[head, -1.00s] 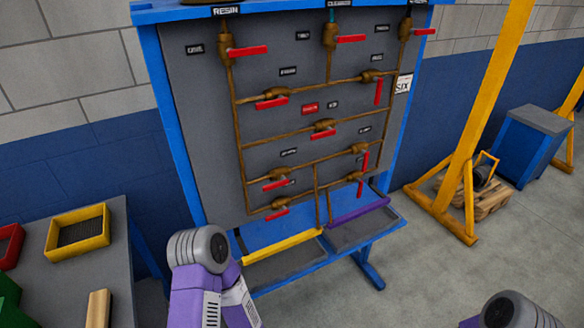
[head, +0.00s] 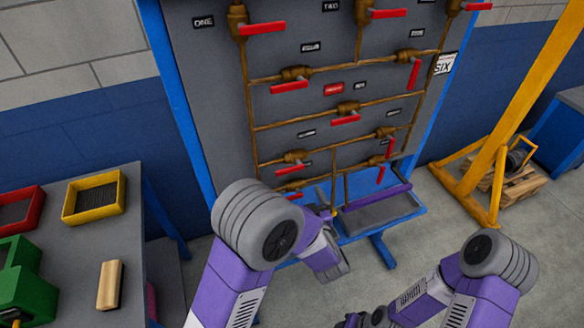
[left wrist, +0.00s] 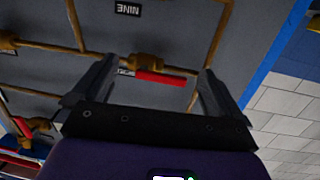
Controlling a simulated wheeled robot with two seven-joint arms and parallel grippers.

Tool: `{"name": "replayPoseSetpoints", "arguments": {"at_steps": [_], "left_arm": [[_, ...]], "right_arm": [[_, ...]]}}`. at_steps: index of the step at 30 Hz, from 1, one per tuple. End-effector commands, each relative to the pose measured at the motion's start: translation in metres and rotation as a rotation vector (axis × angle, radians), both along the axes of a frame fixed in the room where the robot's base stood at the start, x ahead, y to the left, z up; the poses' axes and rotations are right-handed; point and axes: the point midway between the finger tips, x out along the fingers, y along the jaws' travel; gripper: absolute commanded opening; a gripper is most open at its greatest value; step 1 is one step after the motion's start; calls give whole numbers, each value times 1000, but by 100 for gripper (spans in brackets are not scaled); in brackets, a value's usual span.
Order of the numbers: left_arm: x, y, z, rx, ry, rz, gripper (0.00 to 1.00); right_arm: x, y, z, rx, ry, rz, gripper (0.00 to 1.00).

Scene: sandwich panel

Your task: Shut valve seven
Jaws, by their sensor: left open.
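The grey panel (head: 215,110) carries brown pipes and several valves with red lever handles. In the left wrist view, turned upside down, a brown valve (left wrist: 145,61) has a red handle (left wrist: 160,79) lying roughly along its pipe. Its small label (left wrist: 125,72) is partly covered and too blurred to read surely. It seems to be the lower left valve (head: 291,158) in the head view. My left gripper (left wrist: 157,70) is open, its fingers on either side of the handle, with no clear contact. In the head view my left arm hides it. My right gripper is out of view.
A NINE label (left wrist: 128,9) shows near that valve. Other valves, such as the middle one (head: 347,108), stand close by. A side table (head: 75,250) with a yellow tray (head: 94,197) is at left. A yellow frame (head: 505,115) stands at right.

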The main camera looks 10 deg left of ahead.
Motion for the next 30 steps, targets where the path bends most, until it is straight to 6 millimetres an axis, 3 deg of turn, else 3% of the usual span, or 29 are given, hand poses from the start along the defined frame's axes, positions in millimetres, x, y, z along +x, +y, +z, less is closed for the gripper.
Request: {"name": "replayPoseSetpoints", "arguments": {"at_steps": [1,3,6,19,30], "left_arm": [[-4,-4,19,18,-41,27,100],[-9,-5,34,39,-76,60,100],[-10,-3,43,49,-99,86,100],[40,32,43,49,-99,89,100],[49,38,43,51,-98,86,100]], "right_arm": [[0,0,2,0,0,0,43],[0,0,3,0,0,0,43],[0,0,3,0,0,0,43],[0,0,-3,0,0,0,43],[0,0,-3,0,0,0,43]]}}
